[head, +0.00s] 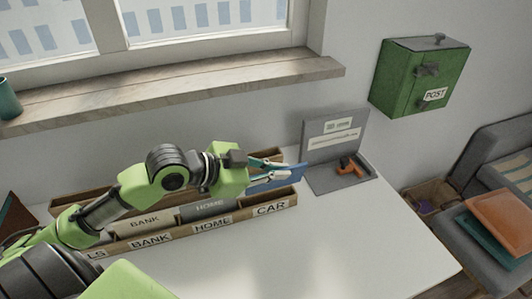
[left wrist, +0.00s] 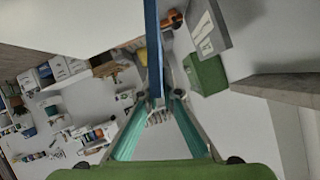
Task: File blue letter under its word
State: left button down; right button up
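The blue letter (head: 278,178) is pinched in my left gripper (head: 268,172), over the right end of the wooden sorter (head: 176,238), by the part labelled CAR (head: 271,208). In the left wrist view the letter (left wrist: 152,45) shows edge-on between the two teal fingers. I cannot read a word on it, nor tell whether its lower edge is inside the compartment. Other front labels read HOME, BANK and one ending in LS, partly hidden by my arm. A white BANK letter (head: 144,222) and a grey HOME letter (head: 209,206) stand in the sorter. My right gripper is not in view.
A grey stand (head: 333,138) with an orange object (head: 350,167) on its base is right of the sorter. A green POST box (head: 405,82) hangs on the wall. The white desk (head: 350,235) is clear in front. A wooden window sill (head: 180,82) runs behind.

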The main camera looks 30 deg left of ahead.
pick_arm(q)
jog(key=s+d+r+n+g+h, duration=0.1)
jog(key=s+d+r+n, duration=0.1)
jog(key=s+d, duration=0.25)
jog(key=w+a+f+p, duration=0.2)
jog(key=w+a+p, duration=0.6)
jog(key=a+p, duration=0.1)
jog(key=shift+w+a+f+p, duration=0.15)
jog(key=shift+w+f+p, duration=0.1)
jog(key=shift+w+p, duration=0.1)
jog(key=shift+g+h, duration=0.3)
notch_tip(320, 180, down, 8)
jog(key=b, duration=0.7)
dwell(0.3)
jog(key=c, duration=2.2)
grip_release()
